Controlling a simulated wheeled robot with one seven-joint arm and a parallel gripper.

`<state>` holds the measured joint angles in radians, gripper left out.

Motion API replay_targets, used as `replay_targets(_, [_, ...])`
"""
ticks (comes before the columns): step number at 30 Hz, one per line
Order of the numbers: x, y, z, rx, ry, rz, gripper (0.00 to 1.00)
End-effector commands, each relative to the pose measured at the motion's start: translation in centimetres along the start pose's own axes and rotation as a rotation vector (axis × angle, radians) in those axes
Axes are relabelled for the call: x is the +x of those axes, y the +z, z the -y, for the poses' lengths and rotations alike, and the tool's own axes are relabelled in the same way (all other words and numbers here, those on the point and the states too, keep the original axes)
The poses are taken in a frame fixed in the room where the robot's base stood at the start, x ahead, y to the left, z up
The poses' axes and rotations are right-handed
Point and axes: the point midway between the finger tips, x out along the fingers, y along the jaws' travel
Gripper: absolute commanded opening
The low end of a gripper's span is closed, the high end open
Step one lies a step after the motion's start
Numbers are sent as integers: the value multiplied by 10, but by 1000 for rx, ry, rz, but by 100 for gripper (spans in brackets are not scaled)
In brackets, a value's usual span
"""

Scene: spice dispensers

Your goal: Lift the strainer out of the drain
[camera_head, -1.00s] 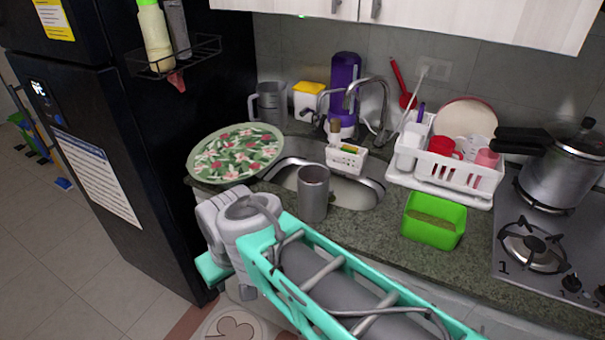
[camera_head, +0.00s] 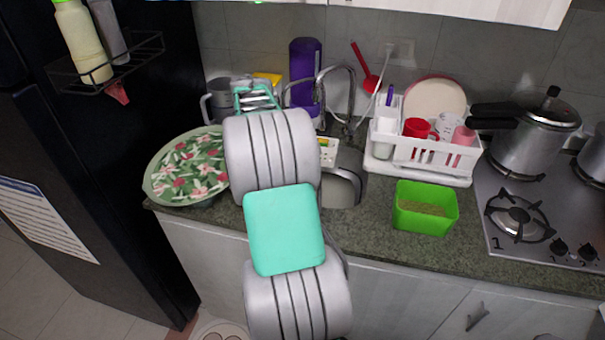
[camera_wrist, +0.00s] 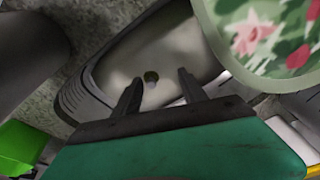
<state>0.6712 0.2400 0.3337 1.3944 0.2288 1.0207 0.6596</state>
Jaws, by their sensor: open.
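The steel sink (camera_head: 342,188) is mostly hidden behind my arm in the head view. In the wrist view the basin (camera_wrist: 185,40) fills the middle, with a small dark round drain (camera_wrist: 151,77) in its floor. The strainer is too small to tell apart from the drain. My gripper (camera_wrist: 160,76) is open, its two dark fingers pointing into the basin. In the picture the drain shows between the fingertips. The fingers hold nothing, and I cannot tell how far above the drain they are. In the head view the fingers are hidden.
A floral plate (camera_head: 192,168) lies left of the sink and shows close in the wrist view (camera_wrist: 270,35). A green box (camera_head: 425,207) and white dish rack (camera_head: 425,160) stand right. The faucet (camera_head: 340,75) is behind. A dark grey rounded object (camera_wrist: 28,50) shows at the wrist view's upper left.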

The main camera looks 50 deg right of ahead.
Motion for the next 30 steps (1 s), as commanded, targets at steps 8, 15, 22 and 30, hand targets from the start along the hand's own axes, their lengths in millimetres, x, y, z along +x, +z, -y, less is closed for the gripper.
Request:
replay_targets(8, [93, -78, -41, 215, 64, 58, 50])
replay_targets(15, [126, -77, -44, 217, 66, 61, 50])
replay_targets(22, [161, -75, -45, 215, 64, 59, 50])
replay_targets(30, [168, -74, -45, 214, 62, 58, 50])
